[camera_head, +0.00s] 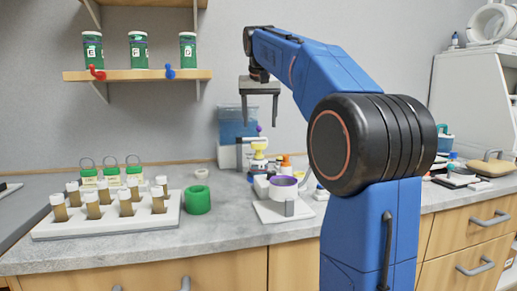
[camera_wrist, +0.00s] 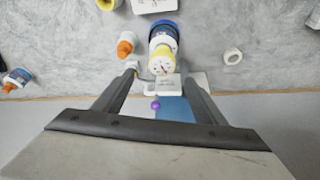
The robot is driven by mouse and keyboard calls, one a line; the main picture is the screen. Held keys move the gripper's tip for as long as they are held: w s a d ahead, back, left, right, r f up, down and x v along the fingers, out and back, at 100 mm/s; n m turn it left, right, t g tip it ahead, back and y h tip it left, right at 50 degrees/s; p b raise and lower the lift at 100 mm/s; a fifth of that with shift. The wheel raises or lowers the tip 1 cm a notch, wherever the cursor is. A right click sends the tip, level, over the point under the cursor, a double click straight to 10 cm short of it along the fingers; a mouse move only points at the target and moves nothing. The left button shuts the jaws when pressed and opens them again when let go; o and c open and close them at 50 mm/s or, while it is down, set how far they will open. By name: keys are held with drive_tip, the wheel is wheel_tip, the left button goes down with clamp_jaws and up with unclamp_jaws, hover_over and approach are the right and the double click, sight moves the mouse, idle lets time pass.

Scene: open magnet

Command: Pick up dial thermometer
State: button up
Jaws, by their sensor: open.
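The dial thermometer, a round white dial with a yellow rim (camera_wrist: 161,61), shows in the wrist view just beyond my fingertips, roughly centred between them. It seems to sit against a blue and white round container behind it. In the head view a yellow-topped thing (camera_head: 258,147) among the counter items looks like the same thermometer, but it is small there. My gripper (camera_head: 259,120) hangs above it, pointing down, with its fingers apart and empty. The wrist view also shows both fingers of my gripper (camera_wrist: 159,77) spread, not touching the dial.
Close by are an orange-capped white bottle (camera_wrist: 126,44), a white ring (camera_wrist: 233,56) and a blue translucent container (camera_head: 237,122). A white rack of vials (camera_head: 60,232) and a green cylinder (camera_head: 197,199) stand to the left. A wall shelf (camera_head: 150,75) holds jars above.

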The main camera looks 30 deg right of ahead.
sight(259, 142)
drive_tip(key=x, duration=0.5)
drive_tip(key=shift+f, duration=0.2)
drive_tip(key=shift+a+x, duration=0.15)
drive_tip(key=shift+x, duration=1.15)
drive_tip(key=shift+a+x, duration=0.15)
drive_tip(key=shift+x, duration=1.2)
drive_tip(key=c, duration=1.3)
